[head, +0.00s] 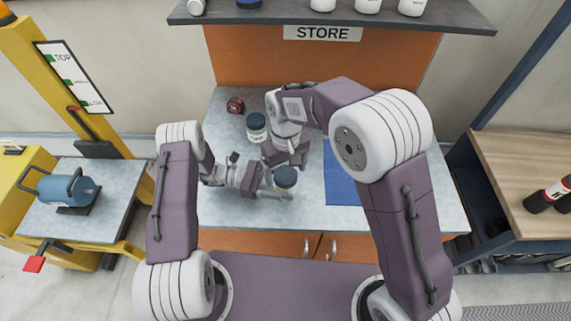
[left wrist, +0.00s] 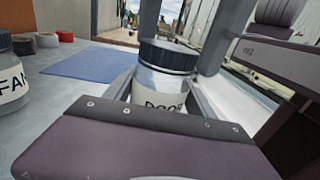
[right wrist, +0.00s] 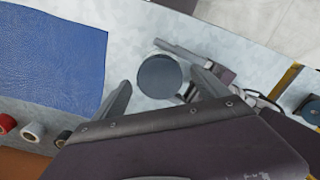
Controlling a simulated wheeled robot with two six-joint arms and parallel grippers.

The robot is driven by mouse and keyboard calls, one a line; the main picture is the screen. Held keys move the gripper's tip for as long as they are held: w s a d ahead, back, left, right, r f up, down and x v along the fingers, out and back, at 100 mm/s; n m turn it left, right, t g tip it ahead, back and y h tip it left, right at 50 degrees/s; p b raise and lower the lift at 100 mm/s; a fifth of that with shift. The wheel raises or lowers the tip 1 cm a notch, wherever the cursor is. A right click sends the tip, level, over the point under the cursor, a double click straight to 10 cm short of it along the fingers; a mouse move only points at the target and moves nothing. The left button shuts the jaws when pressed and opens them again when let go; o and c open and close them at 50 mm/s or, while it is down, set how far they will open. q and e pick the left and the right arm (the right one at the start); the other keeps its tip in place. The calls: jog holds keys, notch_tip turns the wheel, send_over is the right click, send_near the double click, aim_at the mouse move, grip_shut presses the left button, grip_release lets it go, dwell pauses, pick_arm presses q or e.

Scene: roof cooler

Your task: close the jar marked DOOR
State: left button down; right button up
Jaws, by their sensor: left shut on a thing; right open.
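The jar marked DOOR (left wrist: 158,100) stands upright on the bench, a white label on its clear body. Its dark ribbed lid (left wrist: 168,56) sits on top, level; I cannot tell how tightly. The lid also shows in the head view (head: 286,173) and from above in the right wrist view (right wrist: 160,77). My left gripper (head: 280,190) is shut on the jar's body from the side. My right gripper (right wrist: 162,92) is open and points down over the jar, its fingers on either side of the lid, with gaps visible.
A second dark-lidded jar (head: 256,126), its label partly reading FAN in the left wrist view (left wrist: 12,80), stands behind. A red tape measure (head: 235,105) lies near it. A blue mat (head: 342,185) lies to the right. Several spools (right wrist: 33,132) stand beyond the mat. A shelf (head: 270,17) overhangs the back.

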notch_tip(320, 180, up, 12)
jog(key=shift+f, duration=0.15)
dwell(0.5)
pick_arm(q)
jog(key=shift+d, duration=0.1)
pick_arm(e)
jog(key=s+d+f+m, duration=0.3)
jog(key=s+d+f, duration=0.2)
jog(key=d, duration=0.6)
jog(key=s+d+f+m+t, duration=0.1)
jog(key=s+d+f+m, duration=0.2)
jog(key=s+d+f, duration=0.3)
jog(key=d+f, duration=0.1)
jog(key=d, duration=0.4)
jog(key=shift+m, duration=0.4)
